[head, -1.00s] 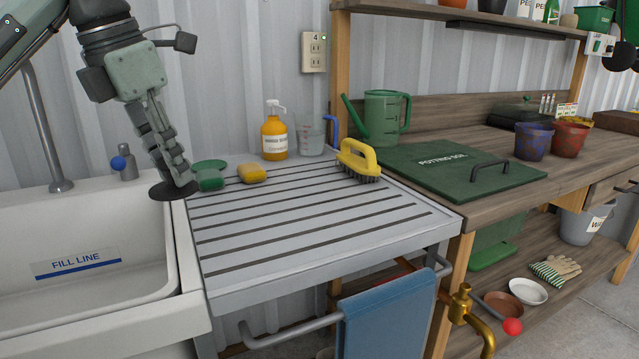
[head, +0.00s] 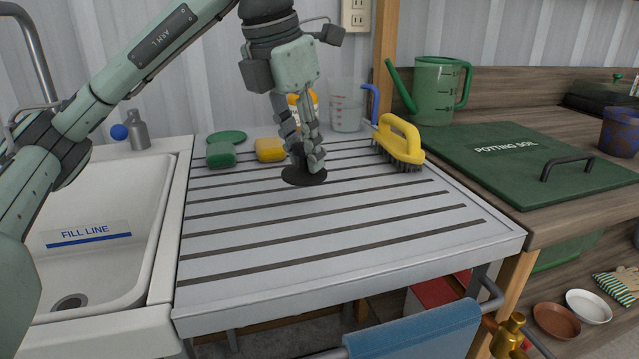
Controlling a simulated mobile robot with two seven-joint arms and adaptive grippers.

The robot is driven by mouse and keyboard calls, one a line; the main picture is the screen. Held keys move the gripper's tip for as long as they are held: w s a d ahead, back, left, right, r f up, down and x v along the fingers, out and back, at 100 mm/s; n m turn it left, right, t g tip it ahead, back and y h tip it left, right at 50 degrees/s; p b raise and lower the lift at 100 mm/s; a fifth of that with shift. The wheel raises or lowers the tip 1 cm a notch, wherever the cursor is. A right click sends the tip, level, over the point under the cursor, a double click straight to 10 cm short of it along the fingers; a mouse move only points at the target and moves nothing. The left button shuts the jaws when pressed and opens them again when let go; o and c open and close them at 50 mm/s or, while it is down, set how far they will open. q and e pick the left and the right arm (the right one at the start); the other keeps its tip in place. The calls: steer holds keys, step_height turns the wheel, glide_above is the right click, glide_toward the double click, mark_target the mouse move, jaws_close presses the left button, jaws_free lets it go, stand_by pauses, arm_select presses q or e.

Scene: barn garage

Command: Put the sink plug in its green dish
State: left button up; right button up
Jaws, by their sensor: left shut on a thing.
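The sink plug (head: 292,179) is a flat black disc. My left gripper (head: 306,165) is shut on its top, over the ribbed metal draining board (head: 330,235). The plug is at or just above the board; I cannot tell whether it touches. The green dish (head: 227,136) is a small, flat, round one at the back left of the board. It is behind and to the left of the gripper, apart from the plug, and nothing shows in it. My right gripper is not in view.
A green block (head: 221,156) sits just in front of the dish, with a yellow sponge (head: 269,150) beside it. A yellow brush (head: 400,145) and measuring jug (head: 346,112) stand right of the gripper. The sink (head: 110,215) lies left. The board's front is clear.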

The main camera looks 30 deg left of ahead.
mark_target(319, 175)
arm_select(q)
steer(key=shift+w+d+f, duration=0.25)
steer(key=shift+d+f, duration=0.05)
steer(key=shift+d, duration=0.15)
steer(key=shift+w+d+f, duration=0.25)
steer(key=shift+d, duration=0.15)
steer(key=shift+f, duration=2.05)
steer(key=shift+f, duration=0.15)
steer(key=o, duration=1)
